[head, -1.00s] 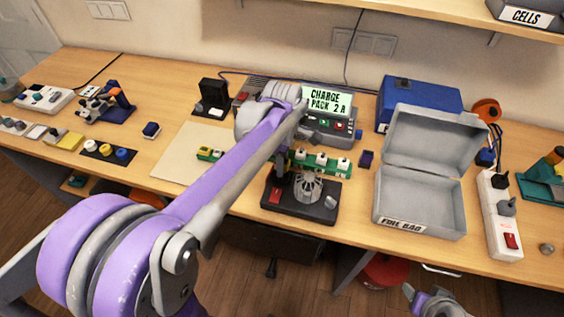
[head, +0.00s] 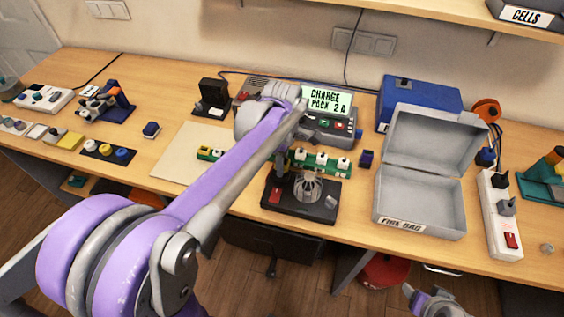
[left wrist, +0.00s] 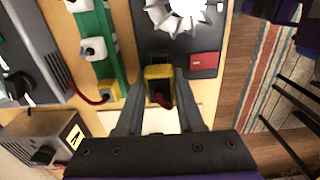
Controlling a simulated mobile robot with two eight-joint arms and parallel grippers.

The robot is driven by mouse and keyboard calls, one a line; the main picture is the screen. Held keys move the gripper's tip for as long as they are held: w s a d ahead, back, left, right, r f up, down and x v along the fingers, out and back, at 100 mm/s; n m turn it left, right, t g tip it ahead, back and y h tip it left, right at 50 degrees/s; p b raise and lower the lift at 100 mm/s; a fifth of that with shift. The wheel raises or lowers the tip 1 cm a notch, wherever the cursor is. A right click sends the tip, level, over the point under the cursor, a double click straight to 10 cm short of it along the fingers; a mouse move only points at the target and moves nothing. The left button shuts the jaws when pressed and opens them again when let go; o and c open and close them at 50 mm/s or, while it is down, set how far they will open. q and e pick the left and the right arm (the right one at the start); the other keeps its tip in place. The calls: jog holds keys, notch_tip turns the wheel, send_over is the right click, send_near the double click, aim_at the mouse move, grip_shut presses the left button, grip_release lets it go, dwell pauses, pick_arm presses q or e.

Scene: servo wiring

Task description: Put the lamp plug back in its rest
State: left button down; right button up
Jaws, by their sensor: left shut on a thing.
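My left gripper (left wrist: 160,88) is shut on a small yellow plug (left wrist: 158,72) with a dark frame and red wire, seen in the left wrist view. The plug sits right beside the edge of a black base plate (left wrist: 207,40); I cannot tell whether it touches a rest. The plate carries a pale caged or finned lamp-like piece (left wrist: 178,10) and a red switch (left wrist: 204,62). In the head view, this piece (head: 308,187) stands below the charger, and my left arm hides part of the area. My right gripper (head: 432,301) is at the bottom right, its fingers unclear.
A green strip with white sockets (head: 343,164) lies just behind the base. The charger (head: 330,125) stands behind it. An open grey fire bag box (head: 418,217) and a white power strip (head: 499,230) stand to the right. A pale mat (head: 176,172) lies left.

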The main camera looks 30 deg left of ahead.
pick_arm(q)
jog(key=shift+f+b, duration=0.55)
jog(key=shift+f, duration=0.35)
jog(key=shift+c, duration=2.2)
grip_release()
jog(key=shift+r, duration=0.1)
notch_tip(320, 180, up, 11)
jog(key=shift+f+p, duration=0.15)
jog(key=shift+p, duration=0.25)
